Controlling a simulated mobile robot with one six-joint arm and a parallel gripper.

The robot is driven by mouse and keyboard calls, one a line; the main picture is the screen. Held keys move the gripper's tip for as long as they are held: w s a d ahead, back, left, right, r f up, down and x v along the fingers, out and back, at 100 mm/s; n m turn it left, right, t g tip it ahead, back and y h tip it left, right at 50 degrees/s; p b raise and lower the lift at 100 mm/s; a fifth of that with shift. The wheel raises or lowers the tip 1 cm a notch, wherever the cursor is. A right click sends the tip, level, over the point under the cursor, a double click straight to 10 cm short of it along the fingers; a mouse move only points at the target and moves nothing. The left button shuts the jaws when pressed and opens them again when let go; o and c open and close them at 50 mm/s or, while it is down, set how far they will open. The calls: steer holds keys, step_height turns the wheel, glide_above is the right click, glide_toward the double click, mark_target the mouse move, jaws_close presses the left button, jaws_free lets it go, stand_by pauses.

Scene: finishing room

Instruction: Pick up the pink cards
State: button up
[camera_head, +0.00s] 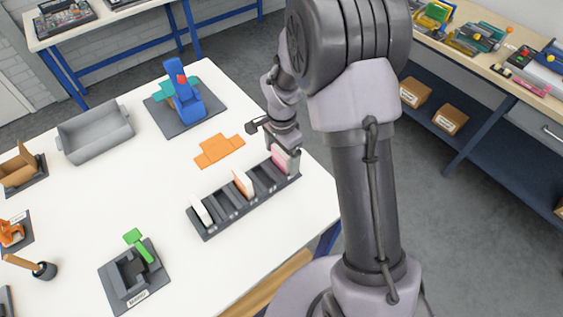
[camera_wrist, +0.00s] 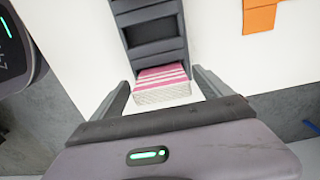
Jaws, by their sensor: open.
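The pink cards (camera_head: 280,161) stand as a stack in the end slot of a dark card rack (camera_head: 215,228) on the white table, at the rack's right end in the head view. In the wrist view the pink cards (camera_wrist: 162,78) show a pink and white striped face with pale edges. My gripper (camera_head: 284,146) is over that end of the rack. In the wrist view its two fingers (camera_wrist: 164,84) are apart, one on each side of the stack, with white gaps between. I cannot tell how far the fingertips are above the rack.
The rack also holds orange-edged cards (camera_head: 243,184) and white cards (camera_head: 201,210). A flat orange piece (camera_head: 220,150) lies behind it. A grey bin (camera_head: 95,133), a blue fixture (camera_head: 184,100) and a green-handled fixture (camera_head: 132,275) stand around the table. Bare table lies between them.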

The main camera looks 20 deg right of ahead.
steer(key=shift+w+f, duration=0.1)
steer(key=shift+f, duration=0.65)
steer(key=shift+r, duration=0.1)
steer(key=c, duration=1.5)
steer(key=shift+r, duration=0.1)
